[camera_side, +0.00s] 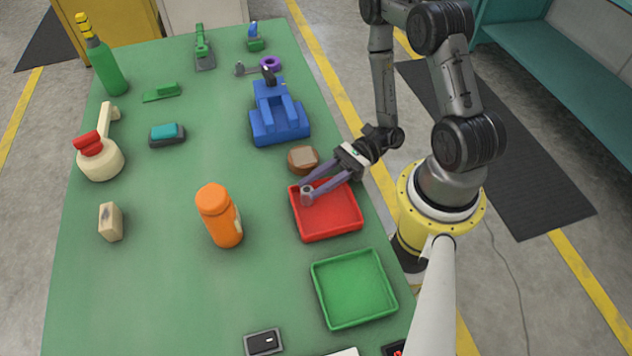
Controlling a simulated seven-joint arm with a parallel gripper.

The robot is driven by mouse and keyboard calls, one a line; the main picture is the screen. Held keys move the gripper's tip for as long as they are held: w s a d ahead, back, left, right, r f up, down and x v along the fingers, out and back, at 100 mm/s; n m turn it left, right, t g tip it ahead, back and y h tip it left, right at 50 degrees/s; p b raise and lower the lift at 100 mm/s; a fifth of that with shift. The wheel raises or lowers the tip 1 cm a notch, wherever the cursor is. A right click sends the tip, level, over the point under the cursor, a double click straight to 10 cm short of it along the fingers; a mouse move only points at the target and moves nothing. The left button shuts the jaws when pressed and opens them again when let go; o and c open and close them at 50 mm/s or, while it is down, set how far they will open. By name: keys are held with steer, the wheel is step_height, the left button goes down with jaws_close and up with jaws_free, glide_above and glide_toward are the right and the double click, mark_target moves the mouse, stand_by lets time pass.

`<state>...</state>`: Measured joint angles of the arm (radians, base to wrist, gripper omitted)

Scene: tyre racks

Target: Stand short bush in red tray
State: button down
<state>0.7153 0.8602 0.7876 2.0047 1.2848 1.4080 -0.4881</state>
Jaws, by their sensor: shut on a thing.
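The short bush (307,196) is a small grey cylinder, seen in the side view at the upper left part of the red tray (338,224). My gripper (309,188) reaches in from the right and is shut on the bush. The bush looks upright, with its round top showing. I cannot tell whether its bottom touches the tray floor or hangs just above it. The rest of the red tray's floor is bare.
A brown round block (302,159) sits just behind the red tray, close under my gripper. An empty green tray (353,289) is in front.

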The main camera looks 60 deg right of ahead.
steer(key=shift+f, duration=0.1)
steer(key=c, duration=0.6)
jaws_free()
